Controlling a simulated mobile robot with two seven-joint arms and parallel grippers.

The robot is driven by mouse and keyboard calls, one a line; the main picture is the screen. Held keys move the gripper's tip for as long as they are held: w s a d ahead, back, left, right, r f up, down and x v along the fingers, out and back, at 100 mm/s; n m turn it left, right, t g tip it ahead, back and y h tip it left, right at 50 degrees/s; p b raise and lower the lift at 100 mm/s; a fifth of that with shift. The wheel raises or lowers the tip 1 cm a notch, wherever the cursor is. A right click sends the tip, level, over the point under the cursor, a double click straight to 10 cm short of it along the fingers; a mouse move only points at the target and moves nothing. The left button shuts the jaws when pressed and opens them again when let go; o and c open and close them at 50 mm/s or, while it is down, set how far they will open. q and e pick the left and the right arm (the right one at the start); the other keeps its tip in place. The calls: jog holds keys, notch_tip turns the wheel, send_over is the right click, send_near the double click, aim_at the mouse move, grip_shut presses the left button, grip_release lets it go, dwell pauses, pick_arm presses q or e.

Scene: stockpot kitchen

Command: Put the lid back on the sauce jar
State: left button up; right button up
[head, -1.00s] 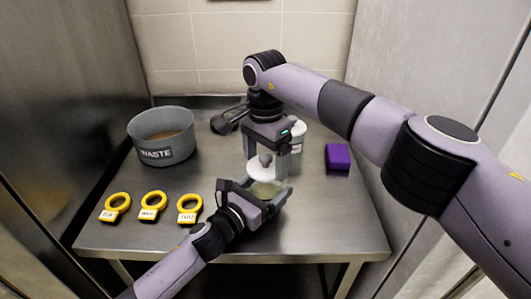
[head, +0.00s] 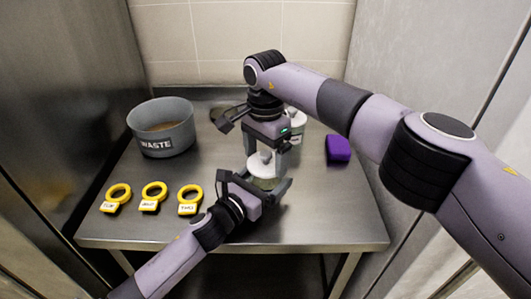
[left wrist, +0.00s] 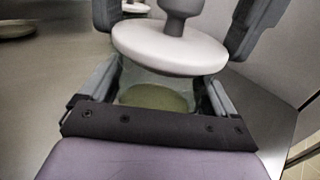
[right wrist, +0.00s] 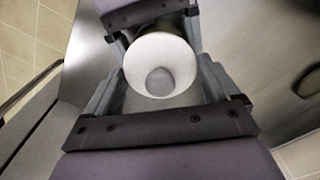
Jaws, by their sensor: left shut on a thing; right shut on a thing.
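The white lid (head: 259,166) with a grey knob is held by my right gripper (head: 266,154), shut on the knob from above. The lid also shows in the left wrist view (left wrist: 170,52), slightly tilted there, and from above in the right wrist view (right wrist: 160,66). The glass sauce jar (head: 265,184), with greenish sauce, is between the fingers of my left gripper (head: 270,187), shut on it from the front. The jar shows under the lid in the left wrist view (left wrist: 155,97). The lid is directly over the jar's mouth; whether it touches the rim I cannot tell.
A grey waste pot (head: 161,128) stands at the back left. Several yellow ring tags (head: 154,195) lie along the front left. A purple block (head: 338,149) lies at the right. A white container (head: 297,125) is partly hidden behind my right gripper. The table's front right is clear.

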jog(key=shift+f, duration=0.6)
jog(key=o, duration=0.8)
jog(key=shift+c, duration=0.2)
notch_tip(320, 180, up, 12)
pick_arm(q)
jog(key=o, duration=1.2)
